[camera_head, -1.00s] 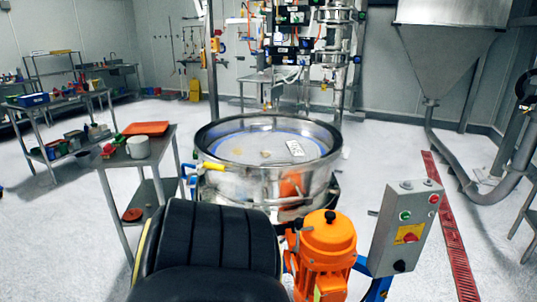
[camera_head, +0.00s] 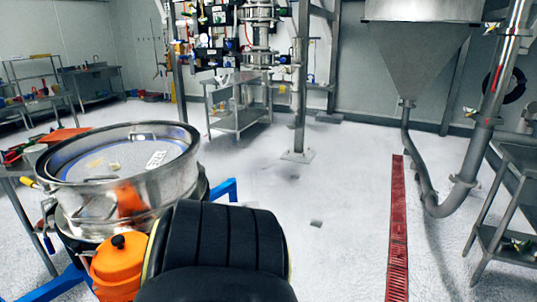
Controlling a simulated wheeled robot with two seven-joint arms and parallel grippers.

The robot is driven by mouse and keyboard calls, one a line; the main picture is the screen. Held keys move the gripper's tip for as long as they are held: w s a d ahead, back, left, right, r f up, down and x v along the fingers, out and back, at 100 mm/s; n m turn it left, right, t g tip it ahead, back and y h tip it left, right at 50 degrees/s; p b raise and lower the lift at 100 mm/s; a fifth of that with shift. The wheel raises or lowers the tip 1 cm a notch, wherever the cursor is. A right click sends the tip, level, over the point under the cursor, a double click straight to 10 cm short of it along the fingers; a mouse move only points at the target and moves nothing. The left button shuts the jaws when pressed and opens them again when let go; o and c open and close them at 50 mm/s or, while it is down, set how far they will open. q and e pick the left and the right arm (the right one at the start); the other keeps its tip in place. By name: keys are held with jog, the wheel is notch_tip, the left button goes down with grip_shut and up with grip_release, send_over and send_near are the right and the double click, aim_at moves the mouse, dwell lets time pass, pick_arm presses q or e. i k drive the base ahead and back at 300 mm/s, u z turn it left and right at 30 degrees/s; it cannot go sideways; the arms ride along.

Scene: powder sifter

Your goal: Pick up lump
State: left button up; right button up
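The round steel sifter (camera_head: 90,212) stands at the left of the head view, with a pale, blue-edged screen inside its rim. A small tan lump (camera_head: 114,166) lies on the screen near its middle. A fainter yellowish patch (camera_head: 95,162) is beside it; I cannot tell whether it is a second lump. A white label with dark print (camera_head: 156,159) lies to the right of the lump. Neither of my grippers is in view, and nothing is seen touching the lump.
An orange motor (camera_head: 118,258) sits at the sifter's near side, and a blue frame (camera_head: 225,189) shows around its base. A side table with an orange tray (camera_head: 62,135) stands behind left. A steel hopper (camera_head: 420,60) and metal rack (camera_head: 520,185) are right.

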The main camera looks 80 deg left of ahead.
aim_at(113, 167)
jog(key=i, duration=0.15)
jog(key=u, duration=3.15)
